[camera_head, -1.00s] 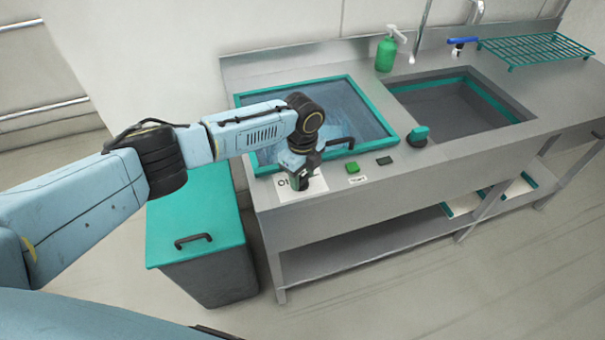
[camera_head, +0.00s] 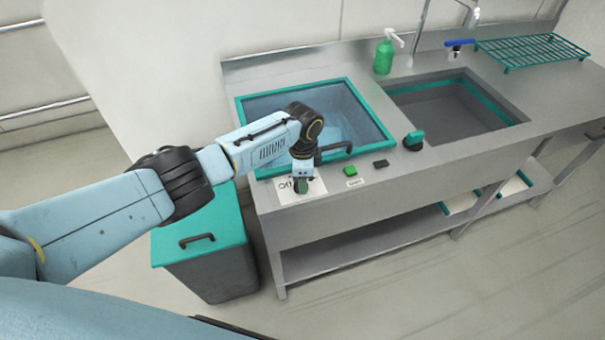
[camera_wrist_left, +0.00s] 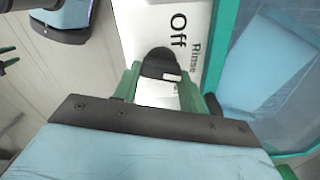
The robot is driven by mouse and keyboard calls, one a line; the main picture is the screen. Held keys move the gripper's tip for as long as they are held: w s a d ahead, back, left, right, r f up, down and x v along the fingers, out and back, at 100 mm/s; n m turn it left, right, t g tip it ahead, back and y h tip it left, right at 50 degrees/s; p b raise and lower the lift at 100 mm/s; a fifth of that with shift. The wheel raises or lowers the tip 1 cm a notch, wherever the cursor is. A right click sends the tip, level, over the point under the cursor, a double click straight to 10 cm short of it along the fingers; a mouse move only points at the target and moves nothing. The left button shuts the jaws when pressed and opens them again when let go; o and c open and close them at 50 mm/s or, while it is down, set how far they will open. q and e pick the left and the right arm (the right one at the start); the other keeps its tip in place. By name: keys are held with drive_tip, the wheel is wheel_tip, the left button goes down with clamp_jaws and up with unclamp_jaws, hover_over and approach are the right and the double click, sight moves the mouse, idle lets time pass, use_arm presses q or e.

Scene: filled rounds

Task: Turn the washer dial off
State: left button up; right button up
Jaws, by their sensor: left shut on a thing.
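The washer dial (camera_wrist_left: 158,62) is a dark round knob with a short white mark on its lower right side in the left wrist view. It sits on a white label (camera_wrist_left: 140,18) printed "Off" and "Rinse". My left gripper (camera_wrist_left: 160,88) has its green fingers on either side of the dial and is shut on it. In the head view my left gripper (camera_head: 301,188) points down over the label (camera_head: 317,187) at the counter's front left and hides the dial. Exactly which word the mark points at is unclear.
The washer's teal-framed glass lid (camera_head: 388,137) with a black handle lies behind the gripper. A green button (camera_head: 350,170), a black button (camera_head: 380,163) and a teal-topped knob (camera_head: 414,140) sit to the right. A teal-lidded bin (camera_head: 215,228) stands to the left.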

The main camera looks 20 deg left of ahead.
use_arm(q)
drive_tip(key=n+p, duration=0.1)
drive_tip(key=n, duration=0.2)
drive_tip(key=shift+r+n, duration=0.1)
drive_tip(key=shift+n, duration=0.3)
drive_tip(key=n+p, duration=0.1)
drive_tip(key=n, duration=0.2)
drive_tip(key=shift+w+n, duration=0.1)
drive_tip(key=shift+n, duration=0.2)
drive_tip(key=n+p, duration=0.1)
drive_tip(key=n, duration=0.3)
drive_tip(key=shift+w+a, duration=0.1)
drive_tip(key=shift+a, duration=0.05)
drive_tip(key=shift+a+n+p, duration=0.1)
drive_tip(key=shift+n+p, duration=0.4)
drive_tip(key=shift+n, duration=1.5)
drive_tip(key=o, duration=1)
